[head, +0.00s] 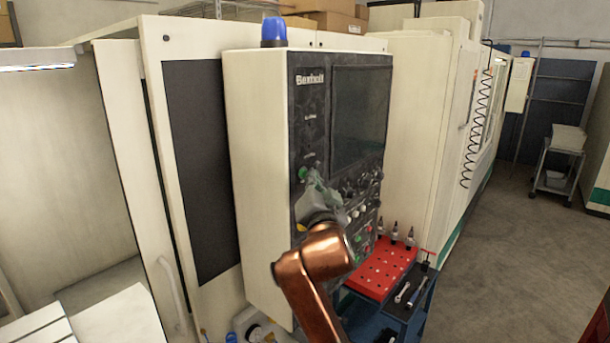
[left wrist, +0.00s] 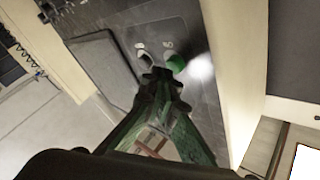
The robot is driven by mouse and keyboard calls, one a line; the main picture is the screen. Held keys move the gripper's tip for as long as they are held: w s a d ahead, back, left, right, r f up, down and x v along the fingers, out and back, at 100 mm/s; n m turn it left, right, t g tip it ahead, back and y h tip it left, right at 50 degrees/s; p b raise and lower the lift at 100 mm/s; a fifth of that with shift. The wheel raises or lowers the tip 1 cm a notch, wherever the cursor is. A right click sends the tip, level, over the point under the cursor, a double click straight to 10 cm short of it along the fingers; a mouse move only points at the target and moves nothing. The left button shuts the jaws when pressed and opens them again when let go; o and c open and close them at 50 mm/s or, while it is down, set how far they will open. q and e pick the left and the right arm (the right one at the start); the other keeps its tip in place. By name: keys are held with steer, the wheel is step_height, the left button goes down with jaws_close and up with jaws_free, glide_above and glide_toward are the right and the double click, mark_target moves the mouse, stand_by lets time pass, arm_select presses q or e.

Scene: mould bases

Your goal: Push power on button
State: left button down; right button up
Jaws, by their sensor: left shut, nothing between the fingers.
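A control panel (head: 336,110) with a dark face, a screen and several buttons stands upright on the cream machine. My right gripper is not in view.
A red tool tray (head: 372,281) with upright tool holders sits on a dark cart (head: 415,305) below the panel. A small trolley (head: 556,170) stands far right; the floor (head: 500,270) between is clear.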

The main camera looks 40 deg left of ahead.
arm_select(q)
steer(key=shift+a, duration=0.45)
stand_by(0.6)
steer(key=shift+d+b, duration=0.1)
steer(key=shift+b, duration=0.2)
steer(key=shift+d+b, duration=0.35)
steer(key=shift+d, duration=0.4)
steer(key=shift+s+d+b, duration=0.2)
steer(key=shift+d+b, duration=0.7)
steer(key=shift+d, duration=1.65)
